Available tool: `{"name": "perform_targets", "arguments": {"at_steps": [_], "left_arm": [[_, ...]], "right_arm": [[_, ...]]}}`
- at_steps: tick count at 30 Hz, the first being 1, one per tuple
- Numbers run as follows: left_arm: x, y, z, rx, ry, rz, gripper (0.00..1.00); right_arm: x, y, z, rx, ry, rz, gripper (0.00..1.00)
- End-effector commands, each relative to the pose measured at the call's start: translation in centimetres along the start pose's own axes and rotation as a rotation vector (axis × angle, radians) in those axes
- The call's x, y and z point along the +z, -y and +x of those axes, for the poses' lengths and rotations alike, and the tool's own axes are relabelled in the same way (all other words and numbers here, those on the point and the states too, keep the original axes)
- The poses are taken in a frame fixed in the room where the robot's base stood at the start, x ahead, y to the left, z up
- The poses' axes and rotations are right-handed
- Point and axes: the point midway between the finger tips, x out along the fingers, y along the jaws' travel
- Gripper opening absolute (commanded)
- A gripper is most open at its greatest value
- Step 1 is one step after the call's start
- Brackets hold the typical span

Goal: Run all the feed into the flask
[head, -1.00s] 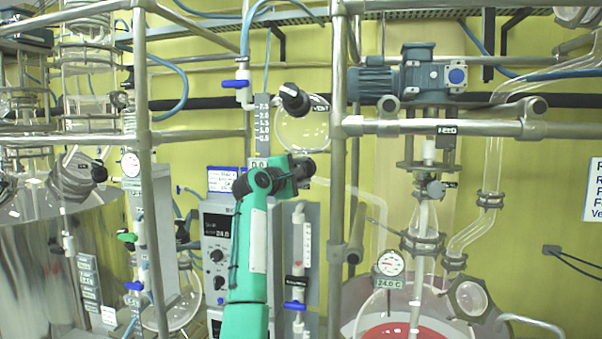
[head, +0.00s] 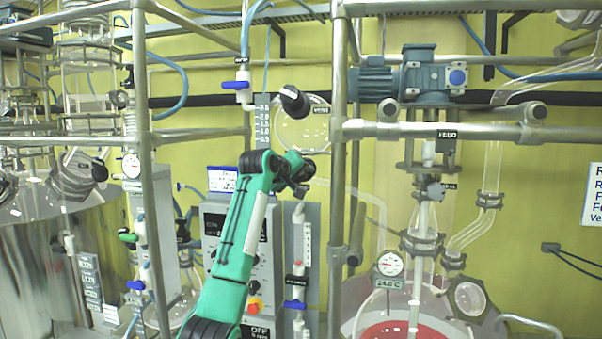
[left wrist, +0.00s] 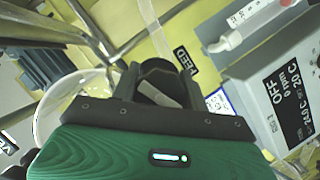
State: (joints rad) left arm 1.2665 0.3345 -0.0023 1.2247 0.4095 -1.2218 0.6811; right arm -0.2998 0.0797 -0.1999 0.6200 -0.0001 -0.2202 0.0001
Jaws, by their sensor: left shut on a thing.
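My left gripper (head: 298,182) is below the round glass feed vessel (head: 300,130), in front of its outlet. In the left wrist view the jaws (left wrist: 158,80) are shut on a dark rounded handle (left wrist: 158,68), beside a black FEED tag (left wrist: 186,60). In the head view my gripper covers this handle, so its angle is hard to tell. A graduated scale (head: 262,122) stands beside the vessel; its liquid level is unclear. The glass flask (head: 350,322) with red contents (head: 403,332) is at the lower right. My right gripper is out of view.
A black knob (head: 293,100) sits above the feed vessel. Steel posts (head: 338,200) and rails frame the space. A control box (head: 213,225) with a red-yellow button (head: 254,305) and a blue-handled valve panel (head: 295,304) stand behind my arm. A thermometer dial (head: 390,264) is near the flask.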

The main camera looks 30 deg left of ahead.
Motion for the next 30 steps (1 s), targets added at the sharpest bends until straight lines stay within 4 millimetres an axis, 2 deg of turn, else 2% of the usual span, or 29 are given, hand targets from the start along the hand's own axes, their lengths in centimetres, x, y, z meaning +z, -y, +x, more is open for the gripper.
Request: {"name": "perform_targets", "arguments": {"at_steps": [1, 30], "left_arm": [[-0.6, -0.4, -0.3, -0.012, -0.01, 0.04, 0.22], [-0.9, 0.2, -0.5, -0.368, -0.014, 0.891, 0.22]], "right_arm": [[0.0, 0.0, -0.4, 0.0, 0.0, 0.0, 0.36], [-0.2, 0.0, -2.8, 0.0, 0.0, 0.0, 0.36]]}}
